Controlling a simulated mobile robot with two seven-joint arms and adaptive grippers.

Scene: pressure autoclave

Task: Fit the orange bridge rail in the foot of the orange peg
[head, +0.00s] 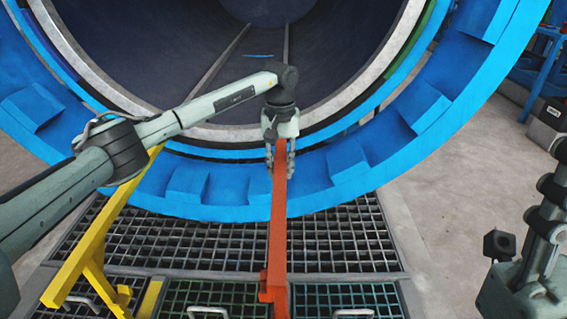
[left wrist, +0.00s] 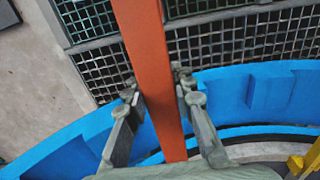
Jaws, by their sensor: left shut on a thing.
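The orange bridge rail (head: 278,228) is a long, straight bar running from the blue ring toward the bottom edge in the head view. My left gripper (head: 280,160) is shut on its far end, with one finger on each side. In the left wrist view the rail (left wrist: 150,60) passes between the fingers of the left gripper (left wrist: 160,95). A short orange piece (head: 264,283) shows beside the rail's near end; I cannot tell whether it is part of the orange peg. The near end and any foot there are not clearly visible. My right gripper's fingers are not in view.
The blue autoclave ring (head: 230,190) and its dark open chamber (head: 180,50) lie ahead. A yellow rail (head: 95,245) slants at the left. Floor gratings (head: 340,240) lie below, with handles near the bottom edge. Concrete floor (head: 440,220) is clear at the right.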

